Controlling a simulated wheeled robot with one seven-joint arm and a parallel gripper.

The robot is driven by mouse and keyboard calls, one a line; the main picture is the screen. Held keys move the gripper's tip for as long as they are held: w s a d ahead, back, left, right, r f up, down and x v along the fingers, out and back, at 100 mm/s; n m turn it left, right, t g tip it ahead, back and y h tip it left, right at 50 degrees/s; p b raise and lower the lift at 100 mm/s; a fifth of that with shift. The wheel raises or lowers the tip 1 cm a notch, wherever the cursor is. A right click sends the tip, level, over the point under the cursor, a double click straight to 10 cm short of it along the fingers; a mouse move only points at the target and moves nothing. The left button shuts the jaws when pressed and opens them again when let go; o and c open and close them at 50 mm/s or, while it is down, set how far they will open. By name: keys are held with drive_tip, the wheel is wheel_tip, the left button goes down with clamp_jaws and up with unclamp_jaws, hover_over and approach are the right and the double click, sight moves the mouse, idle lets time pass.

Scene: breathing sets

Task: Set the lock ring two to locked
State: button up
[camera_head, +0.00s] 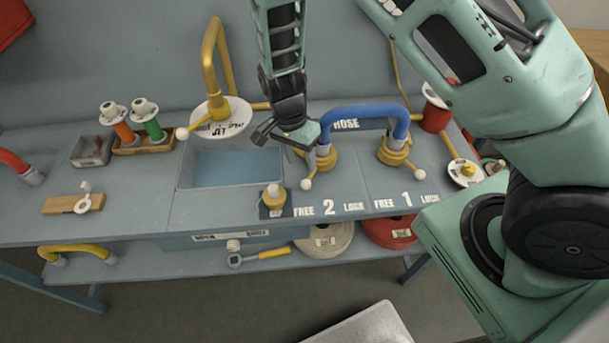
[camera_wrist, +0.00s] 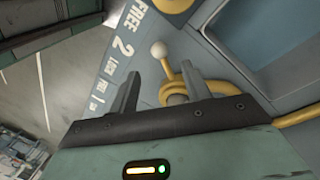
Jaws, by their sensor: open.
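Lock ring two (camera_head: 322,161) is a yellow collar at the left end of the blue hose (camera_head: 362,112), behind the label "FREE 2 LOCK". Its short lever ends in a white ball (camera_head: 306,184) that points toward the FREE side. My gripper (camera_head: 287,137) is open and empty, just left of and above the ring. In the wrist view, my open fingers (camera_wrist: 160,70) stand apart, with part of the yellow ring (camera_wrist: 170,72) seen between them. The white ball (camera_wrist: 158,48) shows just beyond the fingertips. I cannot tell whether the fingers touch the lever.
Ring one (camera_head: 393,151) is at the hose's right end, its white ball (camera_head: 424,173) toward LOCK. A sink (camera_head: 235,170) with a yellow pipe (camera_head: 215,65) lies to the left.

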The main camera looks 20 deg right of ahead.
sight(306, 180)
drive_tip(key=f, duration=0.2)
drive_tip(key=s+f+p, duration=0.1)
drive_tip(key=f, duration=0.4)
drive_tip(key=shift+s+d+f, duration=0.15)
drive_tip(key=shift+d+f, duration=0.15)
drive_tip(key=shift+d, duration=0.1)
clamp_jaws()
